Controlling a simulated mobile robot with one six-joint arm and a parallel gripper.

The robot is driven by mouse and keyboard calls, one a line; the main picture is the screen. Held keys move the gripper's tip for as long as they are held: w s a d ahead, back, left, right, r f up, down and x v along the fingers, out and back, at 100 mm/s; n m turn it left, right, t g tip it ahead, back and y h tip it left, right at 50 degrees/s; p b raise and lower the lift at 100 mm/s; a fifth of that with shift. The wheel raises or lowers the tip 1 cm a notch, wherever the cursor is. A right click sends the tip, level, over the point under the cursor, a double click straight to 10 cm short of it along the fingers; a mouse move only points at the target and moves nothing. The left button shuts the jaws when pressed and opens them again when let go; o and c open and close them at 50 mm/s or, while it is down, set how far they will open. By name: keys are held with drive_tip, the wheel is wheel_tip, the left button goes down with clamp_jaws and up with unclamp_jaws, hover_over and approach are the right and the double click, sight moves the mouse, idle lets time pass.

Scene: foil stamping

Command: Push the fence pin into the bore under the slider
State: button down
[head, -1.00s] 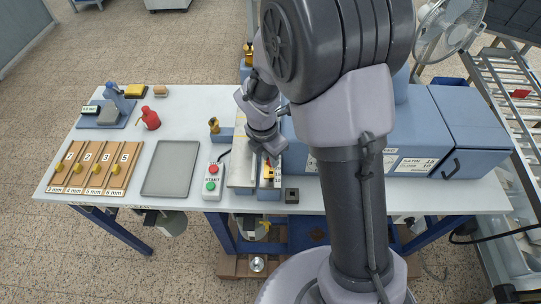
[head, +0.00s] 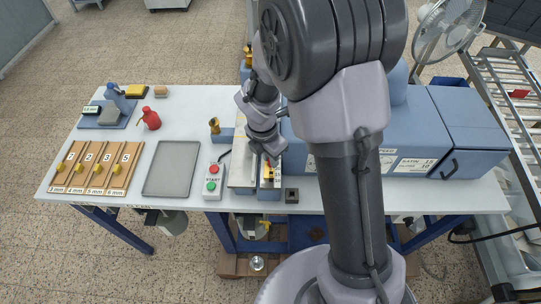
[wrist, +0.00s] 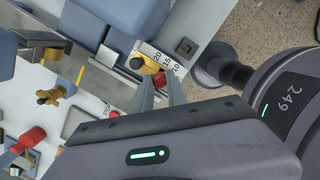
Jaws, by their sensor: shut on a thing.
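The fence pin (wrist: 158,79) shows as a small red head between my fingertips in the wrist view. My gripper (wrist: 160,84) is shut on it, right over the yellow slider (wrist: 142,64). The slider sits on a pale scale plate (wrist: 160,54) marked 20, 15 and 10. In the head view my gripper (head: 272,161) points down at the slider (head: 268,174) at the front of the press. The bore and the pin's lower part are hidden, so I cannot tell how deep the pin sits.
A small dark block with a square hole (head: 291,195) stands right of the scale. A red and green button box (head: 213,182) stands to the left. A grey tray (head: 171,168) and wooden boards with yellow knobs (head: 97,168) lie farther left. The blue machine body (head: 407,135) rises to the right.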

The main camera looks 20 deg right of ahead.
drive_tip(key=shift+f+b, duration=1.45)
drive_tip(key=shift+f, duration=0.8)
drive_tip(key=c, duration=1.2)
unclamp_jaws()
drive_tip(key=shift+c, duration=0.2)
drive_tip(key=shift+r, duration=0.1)
wheel_tip(320, 180, up, 17)
drive_tip(key=s+a+p, duration=0.1)
drive_tip(key=a+p, duration=0.1)
drive_tip(key=p, duration=0.2)
drive_tip(key=shift+s+a, duration=0.15)
